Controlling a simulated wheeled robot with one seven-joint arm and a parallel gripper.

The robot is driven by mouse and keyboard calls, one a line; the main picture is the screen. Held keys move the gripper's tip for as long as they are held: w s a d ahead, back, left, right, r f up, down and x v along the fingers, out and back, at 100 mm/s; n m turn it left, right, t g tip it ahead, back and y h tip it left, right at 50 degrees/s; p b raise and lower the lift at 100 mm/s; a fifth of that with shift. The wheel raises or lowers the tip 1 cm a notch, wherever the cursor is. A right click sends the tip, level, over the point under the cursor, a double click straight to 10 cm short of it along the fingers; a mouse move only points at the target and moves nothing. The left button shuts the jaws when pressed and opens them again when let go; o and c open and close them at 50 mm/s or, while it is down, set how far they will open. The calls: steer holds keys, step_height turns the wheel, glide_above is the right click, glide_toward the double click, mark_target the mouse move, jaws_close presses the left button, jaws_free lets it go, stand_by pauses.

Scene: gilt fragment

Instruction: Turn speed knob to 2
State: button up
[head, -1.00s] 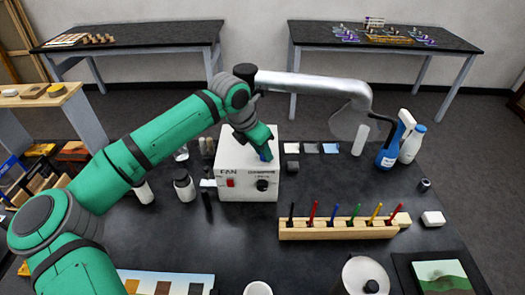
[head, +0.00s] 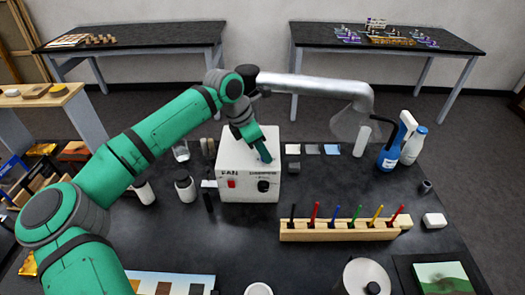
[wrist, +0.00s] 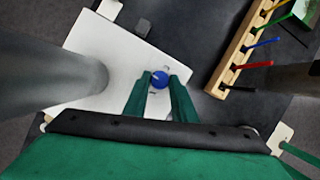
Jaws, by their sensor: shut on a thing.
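A white control box (head: 248,187) marked FAN stands on the black bench, with a red switch (head: 232,184) and a black dial (head: 263,186) on its front. A blue knob (wrist: 160,79) with a pale mark sits on its top face. My gripper (head: 265,157) points down at the box top. In the wrist view its two green fingers (wrist: 161,82) are on either side of the blue knob, shut on it. The pale mark lies toward the left of the knob there. In the head view the fingers mostly hide the knob. I cannot read any speed numbers.
A silver duct (head: 310,84) curves over behind the box to a clear hood. A wooden rack (head: 340,231) of coloured tools stands front right. A blue-and-white spray bottle (head: 389,155) is at right.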

steer(key=o, duration=1)
steer(key=shift+a+r, duration=0.25)
steer(key=shift+r, duration=0.15)
steer(key=v, duration=1)
steer(key=shift+s+d, duration=0.1)
